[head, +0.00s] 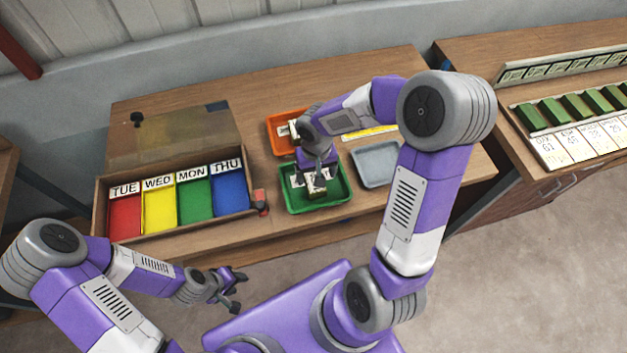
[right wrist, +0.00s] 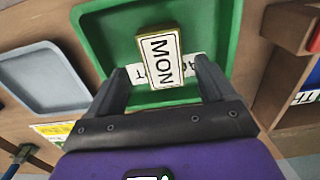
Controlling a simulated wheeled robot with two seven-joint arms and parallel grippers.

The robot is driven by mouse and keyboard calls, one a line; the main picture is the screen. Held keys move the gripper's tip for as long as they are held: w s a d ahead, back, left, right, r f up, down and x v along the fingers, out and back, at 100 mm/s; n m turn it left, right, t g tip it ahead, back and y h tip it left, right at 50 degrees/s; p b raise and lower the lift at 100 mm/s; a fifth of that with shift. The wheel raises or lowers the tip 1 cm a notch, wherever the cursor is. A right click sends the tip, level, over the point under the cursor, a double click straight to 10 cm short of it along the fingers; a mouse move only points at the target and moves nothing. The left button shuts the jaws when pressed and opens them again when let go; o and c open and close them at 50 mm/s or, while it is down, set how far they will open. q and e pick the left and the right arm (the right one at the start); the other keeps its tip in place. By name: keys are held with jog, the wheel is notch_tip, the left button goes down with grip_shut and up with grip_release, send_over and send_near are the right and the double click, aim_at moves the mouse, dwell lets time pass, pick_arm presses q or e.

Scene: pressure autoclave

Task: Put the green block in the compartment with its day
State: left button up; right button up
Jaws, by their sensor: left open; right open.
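A small block (right wrist: 158,56) with a white label reading MON lies in the green tray (head: 345,200); its visible side looks yellowish rather than green. My right gripper (head: 317,187) points down over this tray. In the right wrist view its open fingers (right wrist: 160,78) are on either side of the block's near part, with gaps. The compartment box (head: 99,215) has red TUE, yellow WED, green MON and blue THU compartments; the green MON compartment (head: 196,200) looks empty. My left gripper (head: 233,289) is open and empty in front of the table.
An orange tray (head: 274,137) stands behind the green tray, and a grey tray (head: 376,165) is to its right. A white card with partly hidden letters (right wrist: 190,72) lies under the block. A small red object (head: 260,196) is beside the box. A right-hand table carries green blocks (head: 580,106).

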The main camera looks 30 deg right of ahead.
notch_tip(320, 180, down, 4)
jog(key=shift+w+a+f+b, duration=0.1)
jog(key=shift+a+f+b, duration=0.1)
jog(key=shift+b, duration=0.2)
jog(key=shift+c, duration=0.5)
jog(key=c, duration=1.1)
jog(key=shift+o, duration=0.2)
jog(key=shift+r, duration=0.15)
